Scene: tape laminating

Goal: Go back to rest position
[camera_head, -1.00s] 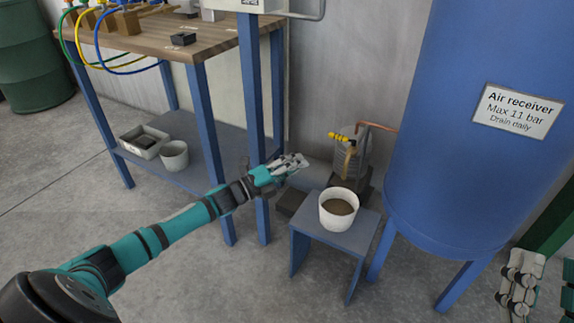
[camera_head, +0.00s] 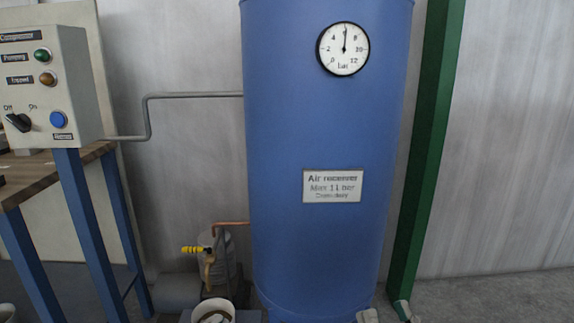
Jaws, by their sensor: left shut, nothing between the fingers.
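Only pale tips of my grippers show, at the bottom edge of the head view. My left gripper (camera_head: 367,316) is the pale tip further left, in front of the foot of the blue air receiver. It is shut with nothing in it. My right gripper (camera_head: 403,310) is a narrow pale tip near the foot of the green post. Whether it is open or shut cannot be made out. The rest of both hands and both arms is below the picture.
The blue air receiver (camera_head: 325,130) fills the middle, with the green post (camera_head: 425,150) at its right. A compressor control box (camera_head: 50,90) and wooden bench (camera_head: 30,180) stand left. A white bucket (camera_head: 212,312) shows below the drain valve (camera_head: 195,250). The right wall side is clear.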

